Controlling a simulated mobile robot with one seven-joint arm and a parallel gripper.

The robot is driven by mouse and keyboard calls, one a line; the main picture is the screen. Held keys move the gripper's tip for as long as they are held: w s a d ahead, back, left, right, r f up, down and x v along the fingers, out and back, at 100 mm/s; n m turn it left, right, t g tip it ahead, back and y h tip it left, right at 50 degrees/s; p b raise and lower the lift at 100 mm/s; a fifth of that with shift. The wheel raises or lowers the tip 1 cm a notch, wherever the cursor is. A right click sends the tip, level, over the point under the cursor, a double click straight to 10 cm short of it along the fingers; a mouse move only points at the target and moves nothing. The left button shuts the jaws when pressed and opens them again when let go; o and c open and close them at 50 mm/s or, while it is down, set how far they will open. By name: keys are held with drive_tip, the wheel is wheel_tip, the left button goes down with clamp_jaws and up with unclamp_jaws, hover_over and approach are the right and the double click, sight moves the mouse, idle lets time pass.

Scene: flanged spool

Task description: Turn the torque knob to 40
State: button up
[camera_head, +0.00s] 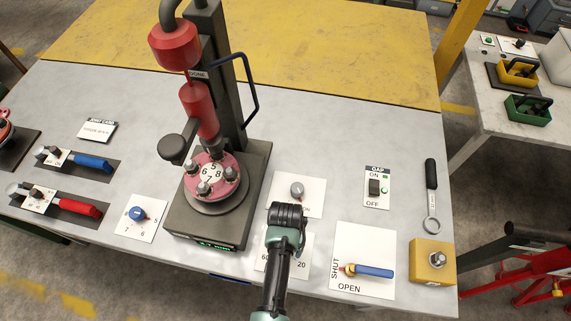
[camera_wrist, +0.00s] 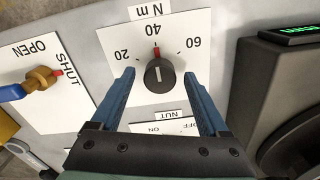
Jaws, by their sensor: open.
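The torque knob (camera_wrist: 159,76) is a dark round knob on a white card marked "N m" (camera_wrist: 180,22), with 20, 40 and 60 around it. Its red pointer (camera_wrist: 156,52) is at 40 in the wrist view. My gripper (camera_wrist: 158,75) is open, with one blue finger on each side of the knob. A gap shows between each finger and the knob; I cannot tell whether they touch lower down. In the head view my gripper (camera_head: 287,215) covers the knob, leaving the card (camera_head: 300,252) with 60 and 20 partly visible.
The spool fixture (camera_head: 210,180) with its red tool stands left of my gripper. A NUT switch card (camera_head: 310,204) lies just behind it. The blue SHUT/OPEN valve handle (camera_head: 372,271) and a yellow block (camera_head: 432,268) are to the right. A wrench (camera_head: 431,195) lies behind the block.

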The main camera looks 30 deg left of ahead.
drive_tip(key=shift+r, duration=0.15)
wheel_tip(320, 180, up, 13)
drive_tip(key=b, duration=0.1)
idle(0.4)
idle(0.4)
